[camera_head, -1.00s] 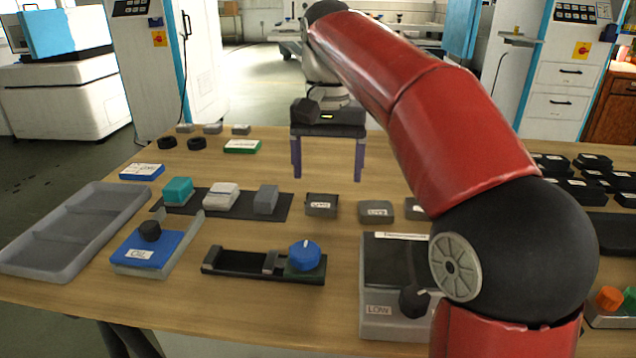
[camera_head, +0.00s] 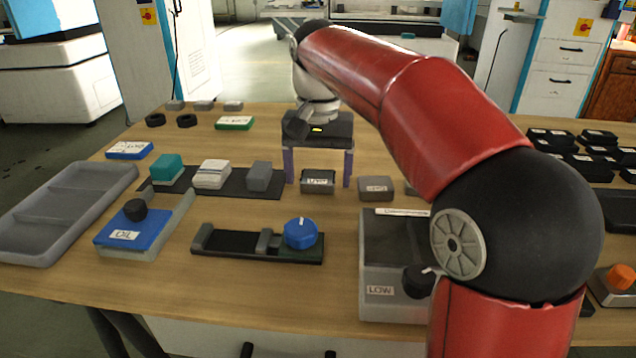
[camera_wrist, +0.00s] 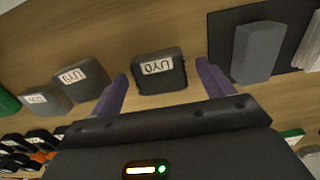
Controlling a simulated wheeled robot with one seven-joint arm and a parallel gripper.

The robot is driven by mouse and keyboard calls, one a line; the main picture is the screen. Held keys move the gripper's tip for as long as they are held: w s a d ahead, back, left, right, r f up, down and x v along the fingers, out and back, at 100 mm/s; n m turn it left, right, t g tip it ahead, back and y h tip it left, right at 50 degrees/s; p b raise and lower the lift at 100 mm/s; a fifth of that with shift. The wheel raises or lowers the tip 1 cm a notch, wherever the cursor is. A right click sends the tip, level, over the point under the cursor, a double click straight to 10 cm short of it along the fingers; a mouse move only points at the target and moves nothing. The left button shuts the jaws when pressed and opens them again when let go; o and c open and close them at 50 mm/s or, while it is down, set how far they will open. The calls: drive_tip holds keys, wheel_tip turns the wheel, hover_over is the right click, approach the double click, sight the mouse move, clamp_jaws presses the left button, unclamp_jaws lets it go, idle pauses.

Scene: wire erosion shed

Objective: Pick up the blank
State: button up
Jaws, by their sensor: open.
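My gripper (camera_head: 318,170) hangs over the table with its two purple fingers pointing down, open and empty. A dark grey block with a white label (camera_head: 318,188) stands at the fingers, and in the wrist view this labelled block (camera_wrist: 151,84) shows in the gap between the open fingertips (camera_wrist: 161,76). I cannot tell whether the fingers touch it. Similar labelled grey blocks stand in a row beside it, one (camera_head: 376,188) just to the right. A plain grey block (camera_head: 259,176) lies on a dark mat to the left. No visible marking tells which block is the blank.
The dark mat (camera_head: 228,187) also holds a teal block (camera_head: 166,168) and a white block (camera_head: 211,174). A fixture with a blue knob (camera_head: 300,233), a blue OIL box (camera_head: 128,230), a grey tray (camera_head: 60,240) and a LOW-marked device (camera_head: 380,291) stand nearer.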

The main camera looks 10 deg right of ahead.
drive_tip(key=c, duration=1.4)
drive_tip(key=shift+r, duration=0.15)
